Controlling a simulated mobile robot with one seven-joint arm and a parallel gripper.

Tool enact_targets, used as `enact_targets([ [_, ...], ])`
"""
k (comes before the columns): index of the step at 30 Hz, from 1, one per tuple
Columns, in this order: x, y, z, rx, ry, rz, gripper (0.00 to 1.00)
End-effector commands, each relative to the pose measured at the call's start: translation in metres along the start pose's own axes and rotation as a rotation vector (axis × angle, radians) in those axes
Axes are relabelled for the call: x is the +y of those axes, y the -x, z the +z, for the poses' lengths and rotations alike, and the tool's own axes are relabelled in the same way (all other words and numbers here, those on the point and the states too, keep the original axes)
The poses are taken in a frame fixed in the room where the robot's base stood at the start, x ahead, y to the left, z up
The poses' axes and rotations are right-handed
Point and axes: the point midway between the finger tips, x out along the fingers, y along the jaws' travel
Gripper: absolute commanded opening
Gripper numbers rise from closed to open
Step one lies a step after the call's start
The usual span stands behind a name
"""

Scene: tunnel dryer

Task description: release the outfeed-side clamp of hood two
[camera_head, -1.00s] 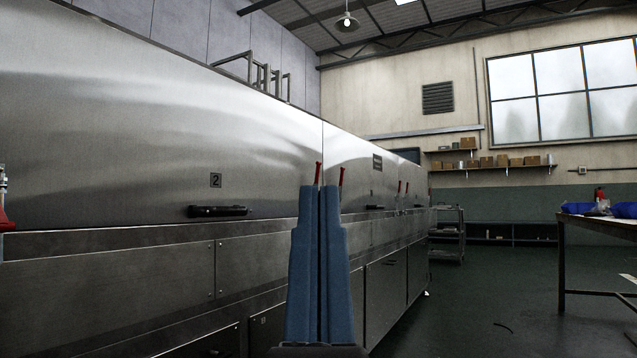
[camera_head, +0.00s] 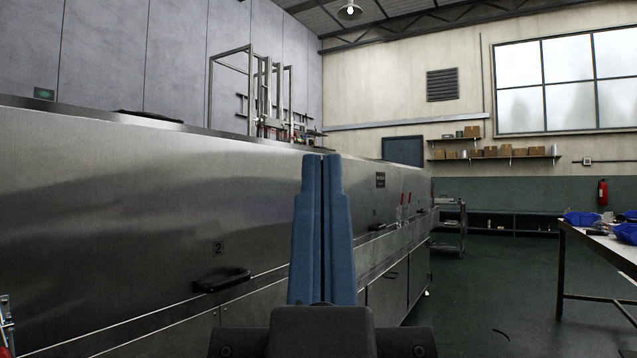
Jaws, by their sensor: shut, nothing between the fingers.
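No clamp shows at the other end of hood two, where my gripper blocks the view. I cannot tell which end is the outfeed side. My blue gripper (camera_head: 322,157) points up in front of the hoods, its fingers shut and empty.
Farther hoods run back to the right, with red-handled clamps (camera_head: 405,203) standing upright. A shelf trolley (camera_head: 449,225) stands beyond them. A worktable (camera_head: 600,245) with blue items is at the right.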

Motion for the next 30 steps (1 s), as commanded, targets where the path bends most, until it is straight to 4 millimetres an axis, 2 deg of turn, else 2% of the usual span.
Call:
enact_targets([
  [1, 0.000, -0.026, -0.025, 0.000, -0.001, 0.000, 0.00],
  [30, 0.002, -0.263, -0.248, -0.001, -0.008, -0.002, 0.00],
])
